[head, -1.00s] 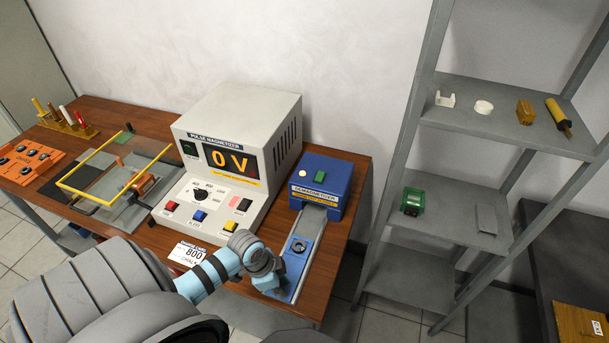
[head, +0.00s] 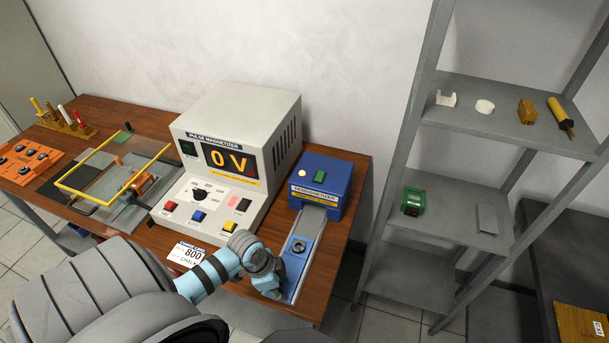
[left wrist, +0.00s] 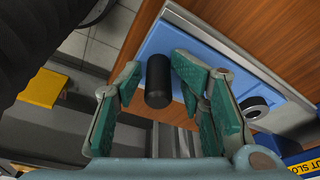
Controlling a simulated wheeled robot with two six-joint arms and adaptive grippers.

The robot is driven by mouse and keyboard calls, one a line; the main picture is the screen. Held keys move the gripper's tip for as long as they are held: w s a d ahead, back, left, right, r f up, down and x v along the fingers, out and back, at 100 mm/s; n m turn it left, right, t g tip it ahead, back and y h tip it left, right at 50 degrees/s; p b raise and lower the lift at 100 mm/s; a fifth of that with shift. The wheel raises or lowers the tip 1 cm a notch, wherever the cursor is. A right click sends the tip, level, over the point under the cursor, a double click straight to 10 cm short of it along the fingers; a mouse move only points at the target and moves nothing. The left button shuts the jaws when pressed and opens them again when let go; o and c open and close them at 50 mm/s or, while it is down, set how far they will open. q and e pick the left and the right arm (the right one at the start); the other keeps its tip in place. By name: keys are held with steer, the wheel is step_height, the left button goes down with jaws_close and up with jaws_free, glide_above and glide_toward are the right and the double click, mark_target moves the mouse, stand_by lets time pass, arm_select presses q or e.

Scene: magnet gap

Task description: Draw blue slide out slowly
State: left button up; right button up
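The blue slide (head: 297,270) lies on the grey track in front of the blue demagnetizer (head: 322,182), with a dark ring (head: 299,246) on it. The ring also shows in the left wrist view (left wrist: 254,106). A black cylindrical knob (left wrist: 158,82) stands at the slide's outer end. My left gripper (head: 274,284) is at that end. In the left wrist view its fingers (left wrist: 157,72) are open on either side of the knob, with narrow gaps at the tips. In the head view the gripper hides the knob. My right gripper is out of view.
The pulse magnetizer (head: 240,150), reading 0 V, stands left of the demagnetizer. A card marked 800 (head: 188,252) is near my left wrist. A grey shelf (head: 460,125) stands right of the table. The tabletop right of the track is clear.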

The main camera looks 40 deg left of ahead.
arm_select(q)
steer(key=shift+a, duration=0.1)
stand_by(0.3)
step_height(320, 180, up, 8)
stand_by(0.4)
stand_by(0.3)
